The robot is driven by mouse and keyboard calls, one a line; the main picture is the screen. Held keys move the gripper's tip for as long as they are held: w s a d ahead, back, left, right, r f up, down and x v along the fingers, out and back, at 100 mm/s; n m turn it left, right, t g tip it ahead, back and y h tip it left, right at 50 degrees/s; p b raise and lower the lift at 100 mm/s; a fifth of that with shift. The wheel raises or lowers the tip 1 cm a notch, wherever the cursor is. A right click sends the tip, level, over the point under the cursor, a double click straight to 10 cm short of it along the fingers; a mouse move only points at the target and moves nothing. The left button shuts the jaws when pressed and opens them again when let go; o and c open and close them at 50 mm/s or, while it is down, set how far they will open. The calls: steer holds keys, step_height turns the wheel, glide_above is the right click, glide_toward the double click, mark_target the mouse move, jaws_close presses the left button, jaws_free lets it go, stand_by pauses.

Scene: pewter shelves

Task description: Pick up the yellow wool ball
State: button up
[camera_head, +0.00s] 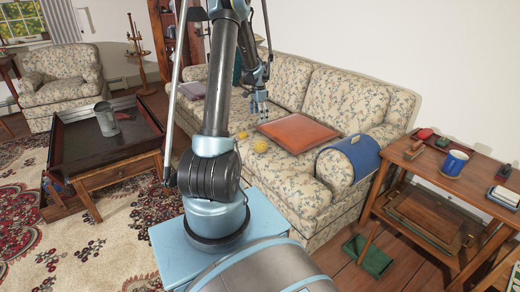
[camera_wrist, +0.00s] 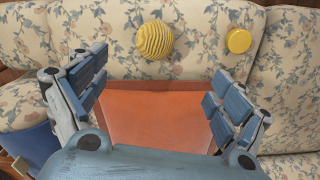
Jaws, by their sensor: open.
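The yellow wool ball (camera_head: 261,146) sits on the floral sofa seat, in front of the orange cushion. In the wrist view, the ball (camera_wrist: 155,41) is ridged and lies near the top, beyond the fingers. My gripper (camera_head: 259,110) is open and empty above the sofa, behind the ball in the head view. In the wrist view, my gripper (camera_wrist: 158,100) has its blue-padded fingers spread wide over the orange cushion (camera_wrist: 150,108). Nothing is between the fingers except the view of the cushion below.
A smaller yellow round thing (camera_head: 243,135) lies beside the ball; it also shows in the wrist view (camera_wrist: 239,41). A blue bag-like thing (camera_head: 359,152) drapes over the sofa arm. A wooden side table (camera_head: 397,157) stands right; a coffee table (camera_head: 120,175) stands left.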

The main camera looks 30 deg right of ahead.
mark_target(261, 141)
steer(key=shift+m, duration=0.3)
steer(key=f, duration=0.4)
steer(key=d+f, duration=0.1)
steer(key=f, duration=0.8)
steer(key=shift+s+d+f, duration=0.1)
steer(key=shift+d+f, duration=0.05)
steer(key=shift+d, duration=0.15)
steer(key=shift+s+a+f, duration=0.15)
steer(key=shift+f, duration=1.25)
steer(key=shift+s+a+f, duration=0.1)
steer(key=shift+s+f, duration=0.05)
steer(key=shift+f, duration=1.25)
steer(key=shift+c, duration=0.3)
steer(key=c, duration=1.1)
